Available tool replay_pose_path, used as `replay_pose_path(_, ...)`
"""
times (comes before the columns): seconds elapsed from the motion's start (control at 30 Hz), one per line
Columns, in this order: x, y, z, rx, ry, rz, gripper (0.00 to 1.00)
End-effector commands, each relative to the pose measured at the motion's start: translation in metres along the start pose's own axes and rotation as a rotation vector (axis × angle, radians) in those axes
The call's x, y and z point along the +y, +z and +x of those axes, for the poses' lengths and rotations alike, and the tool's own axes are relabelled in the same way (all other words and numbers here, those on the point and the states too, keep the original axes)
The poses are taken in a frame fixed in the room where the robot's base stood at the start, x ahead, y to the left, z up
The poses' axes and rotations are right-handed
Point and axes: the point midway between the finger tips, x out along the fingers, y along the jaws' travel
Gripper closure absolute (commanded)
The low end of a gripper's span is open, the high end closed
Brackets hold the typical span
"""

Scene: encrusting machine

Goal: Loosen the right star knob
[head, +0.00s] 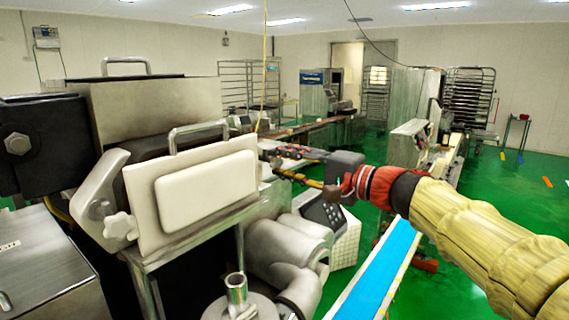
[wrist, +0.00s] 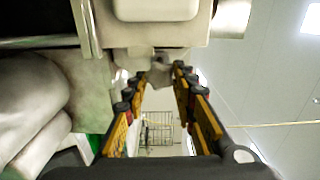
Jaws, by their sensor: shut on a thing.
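The encrusting machine's white front panel (head: 200,190) fills the left middle of the head view. A white star knob (head: 121,226) shows at its left side. My gripper (head: 277,165) reaches in from the right to the panel's right edge, and its fingers hide most of the right star knob in the head view. In the wrist view the right star knob (wrist: 160,72) is a small grey shape between the fingertips, below the white panel edge (wrist: 165,32). My gripper (wrist: 159,78) is shut on it. The knob's turn angle cannot be made out.
A metal handle (head: 200,130) stands above the panel. Grey rounded housings (head: 285,245) and a control box (head: 325,215) lie below my gripper. A blue conveyor belt (head: 375,280) runs under my arm. Open green floor (head: 520,220) lies to the right.

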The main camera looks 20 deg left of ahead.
Motion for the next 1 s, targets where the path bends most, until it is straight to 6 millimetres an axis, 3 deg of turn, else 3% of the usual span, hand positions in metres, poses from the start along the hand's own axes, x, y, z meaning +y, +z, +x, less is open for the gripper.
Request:
replay_pose_path(0.2, 0.002, -0.001, 0.000, 0.001, 0.002, 0.001, 0.98)
replay_pose_path(0.23, 0.002, -0.001, 0.000, 0.001, 0.002, 0.001, 0.72)
replay_pose_path(0.53, 0.001, 0.000, 0.000, 0.000, 0.001, 0.000, 0.54)
replay_pose_path(0.83, 0.000, 0.000, -0.001, 0.001, 0.001, -0.001, 0.54)
replay_pose_path(1.0, 0.000, -0.001, -0.016, 0.002, 0.001, -0.001, 0.54)
